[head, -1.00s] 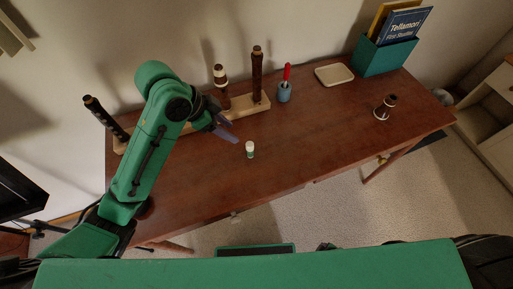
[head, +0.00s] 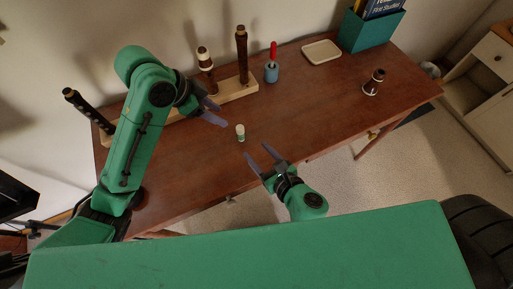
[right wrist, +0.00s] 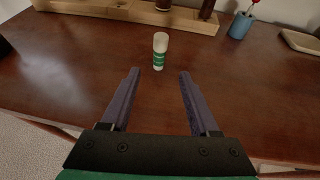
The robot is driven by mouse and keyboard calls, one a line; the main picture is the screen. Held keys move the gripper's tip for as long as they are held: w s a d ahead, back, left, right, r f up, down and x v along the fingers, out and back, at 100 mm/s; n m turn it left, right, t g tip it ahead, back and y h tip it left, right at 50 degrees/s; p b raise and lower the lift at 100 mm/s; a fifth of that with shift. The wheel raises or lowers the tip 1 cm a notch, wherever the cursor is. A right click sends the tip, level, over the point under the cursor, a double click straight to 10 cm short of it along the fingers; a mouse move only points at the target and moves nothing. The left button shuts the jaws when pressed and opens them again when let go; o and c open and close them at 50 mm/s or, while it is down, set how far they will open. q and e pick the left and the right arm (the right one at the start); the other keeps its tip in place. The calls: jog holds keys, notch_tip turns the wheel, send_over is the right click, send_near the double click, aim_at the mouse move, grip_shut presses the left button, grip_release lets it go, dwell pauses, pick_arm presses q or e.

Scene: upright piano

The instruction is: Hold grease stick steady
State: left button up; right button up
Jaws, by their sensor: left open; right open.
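The grease stick (head: 240,132) is a small white tube with a green label, standing upright on the brown table. It also shows in the right wrist view (right wrist: 160,51), ahead of and between the fingertips, apart from them. My left gripper (head: 214,111) is open and empty, to the left of and a little behind the stick. My right gripper (head: 260,159) is open and empty, at the table's front side, with its fingers pointing toward the stick.
A wooden rack (head: 229,90) holding dark instrument joints runs along the back. A blue cup (head: 271,73) with a red-handled tool, a cream tray (head: 321,52) and a teal book box (head: 372,31) stand behind. A dark joint (head: 374,82) stands at right. The table's right middle is clear.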

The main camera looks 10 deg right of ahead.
aim_at(237, 129)
jog(key=x, duration=1.4)
jog(key=shift+w+a, duration=0.15)
